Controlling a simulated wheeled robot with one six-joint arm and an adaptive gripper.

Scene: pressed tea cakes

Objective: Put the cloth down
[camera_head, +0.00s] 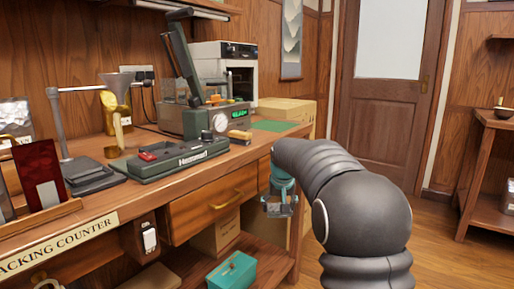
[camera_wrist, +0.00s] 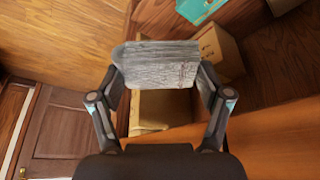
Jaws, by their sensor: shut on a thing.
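The grey cloth (camera_wrist: 155,68) is folded into a compact pad and fills the space between the fingertips in the wrist view. My gripper (camera_wrist: 160,78) is shut on it, one finger on each side. In the head view my gripper (camera_head: 279,203) hangs in front of the right end of the counter, below the level of its top. The cloth is small there and partly hidden by the fingers. It looks clear of any surface.
The packing counter (camera_head: 225,165) carries a green press (camera_head: 200,120), a Hessmann-like green device (camera_head: 180,158) and a green mat (camera_head: 274,125). Below are a drawer (camera_head: 213,197), a teal box (camera_head: 232,272) and cardboard boxes (camera_head: 215,236). Open floor lies right, before a door (camera_head: 385,125).

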